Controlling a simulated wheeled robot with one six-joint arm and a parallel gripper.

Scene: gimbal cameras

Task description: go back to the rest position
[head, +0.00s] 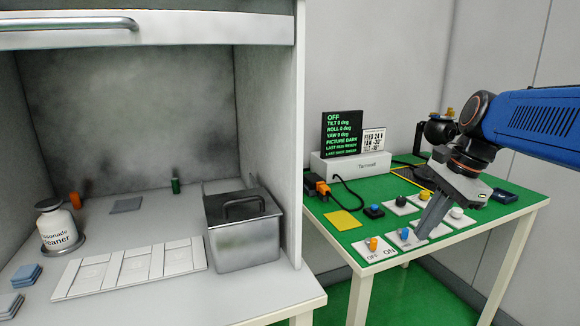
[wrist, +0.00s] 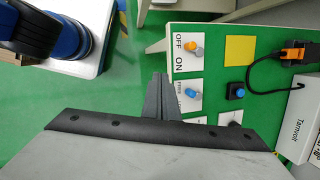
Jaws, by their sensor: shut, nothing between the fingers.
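My gripper (head: 432,216) is shut and empty above the front edge of the green-topped table (head: 352,236) in the head view. Its fingers point down and to the left, beside the blue-knobbed switch (head: 405,235). In the wrist view the closed fingers (wrist: 158,88) show left of the same blue-knobbed switch (wrist: 192,93). I cannot tell whether the fingertips touch the table. My blue arm reaches in from the right in the head view.
The green table also holds an orange-knobbed switch (head: 373,246), a black-based blue button (head: 374,211), a yellow square (head: 343,224), and a display (head: 342,134) reading OFF. A fume-hood bench at left holds a metal bin (head: 243,236) and a cleaner bottle (head: 56,226).

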